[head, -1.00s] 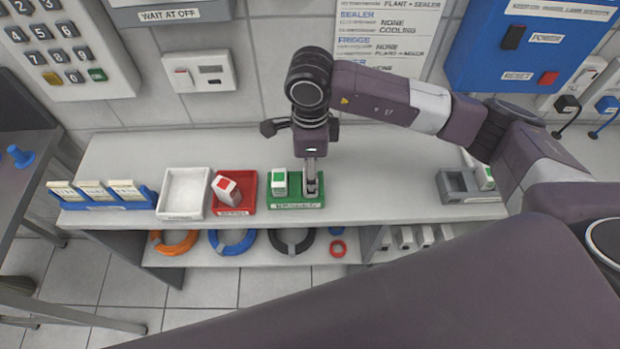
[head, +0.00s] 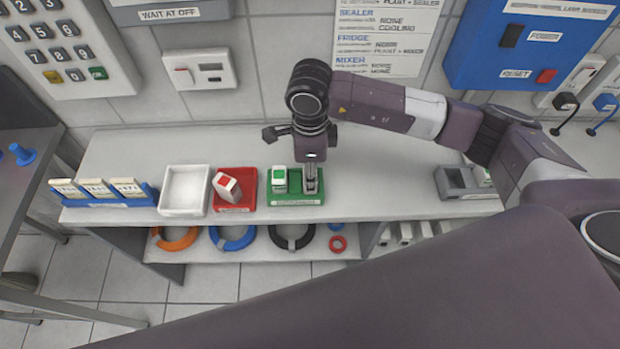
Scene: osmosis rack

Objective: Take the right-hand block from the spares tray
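A green tray (head: 297,201) with a label too small to read stands on the shelf's front edge. My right gripper (head: 312,188) points down into the right part of this tray. Its fingers are small and close together, and they cover what lies there. I cannot tell whether a block is between them. My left gripper is not in view.
A red tray (head: 234,208) with a tilted red-marked white block (head: 227,187) stands just left. Beyond it are an empty white tray (head: 183,190) and a blue card holder (head: 105,199). Shelf between is clear.

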